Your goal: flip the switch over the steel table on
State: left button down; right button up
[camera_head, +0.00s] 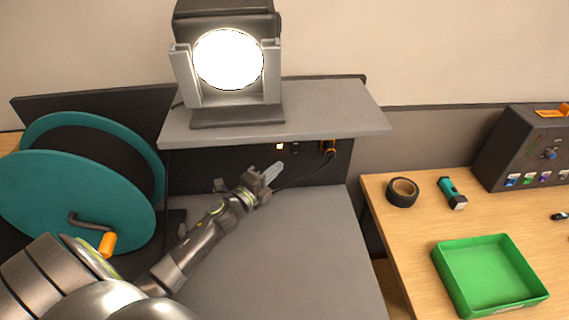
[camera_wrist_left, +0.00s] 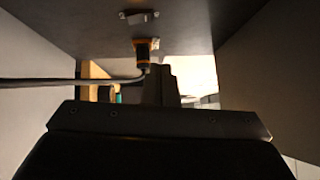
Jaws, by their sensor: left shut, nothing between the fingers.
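A dark panel (camera_head: 210,172) stands behind the steel table (camera_head: 270,270), under a grey shelf (camera_head: 345,106). My left gripper (camera_head: 272,172) is shut and empty, pointing toward the panel, below and left of the orange plug (camera_head: 328,147). Its fingers also show in the left wrist view (camera_wrist_left: 160,84). My right gripper is out of view.
A lit lamp (camera_head: 228,60) stands on the shelf. A black cable (camera_head: 305,172) runs from the plug past my left gripper. A teal reel (camera_head: 75,195) is left. A wooden table (camera_head: 410,235) with a green tray (camera_head: 445,275) and a fader console (camera_head: 530,150) is right.

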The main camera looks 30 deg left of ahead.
pick_arm(q)
jog(key=shift+s+a, duration=0.15)
jog(key=shift+s, duration=0.95)
